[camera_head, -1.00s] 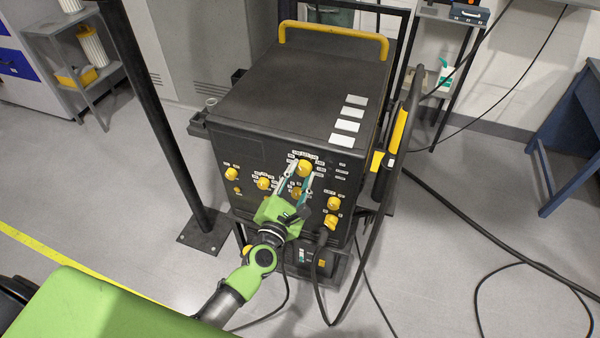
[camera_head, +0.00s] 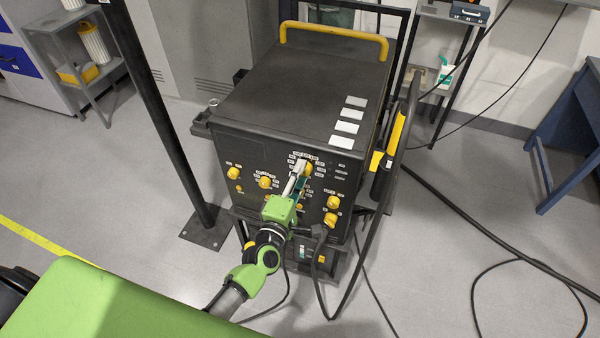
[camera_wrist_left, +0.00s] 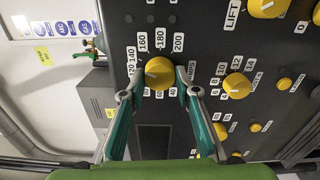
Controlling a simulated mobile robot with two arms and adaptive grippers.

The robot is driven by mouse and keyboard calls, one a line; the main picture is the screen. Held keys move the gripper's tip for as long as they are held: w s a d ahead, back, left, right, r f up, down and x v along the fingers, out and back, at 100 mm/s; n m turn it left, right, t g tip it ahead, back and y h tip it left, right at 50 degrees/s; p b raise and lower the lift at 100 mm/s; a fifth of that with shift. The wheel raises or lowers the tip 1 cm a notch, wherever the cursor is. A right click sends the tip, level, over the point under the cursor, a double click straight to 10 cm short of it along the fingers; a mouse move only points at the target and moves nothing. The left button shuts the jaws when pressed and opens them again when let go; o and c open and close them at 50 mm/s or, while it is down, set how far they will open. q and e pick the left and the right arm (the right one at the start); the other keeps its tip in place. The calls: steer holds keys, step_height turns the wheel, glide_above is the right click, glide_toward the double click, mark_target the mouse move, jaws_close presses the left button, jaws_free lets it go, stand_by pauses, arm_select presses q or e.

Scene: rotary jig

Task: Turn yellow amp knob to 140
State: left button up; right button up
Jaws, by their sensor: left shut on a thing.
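The yellow amp knob (camera_wrist_left: 158,72) is on the dark front panel of the welding machine (camera_head: 285,200). In the left wrist view, number labels from 120 through 200 arc around its left, top and right, with smaller numbers below. In the head view the knob (camera_head: 309,171) is the top one, partly hidden by my fingers. My left gripper (camera_wrist_left: 158,92) is shut on the knob, one teal finger on each side. I cannot make out which number the knob points to. My right gripper is not in view.
Other yellow knobs (camera_wrist_left: 237,86) and (camera_head: 264,182) sit close by on the panel. A black post (camera_head: 165,110) stands on the left. Cables (camera_head: 480,220) lie on the floor at right, and one hangs in front of the machine.

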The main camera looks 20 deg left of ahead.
arm_select(q)
steer(key=shift+m, duration=0.6)
steer(key=o, duration=1.1)
steer(key=s, duration=1.2)
steer(key=shift+a, duration=0.15)
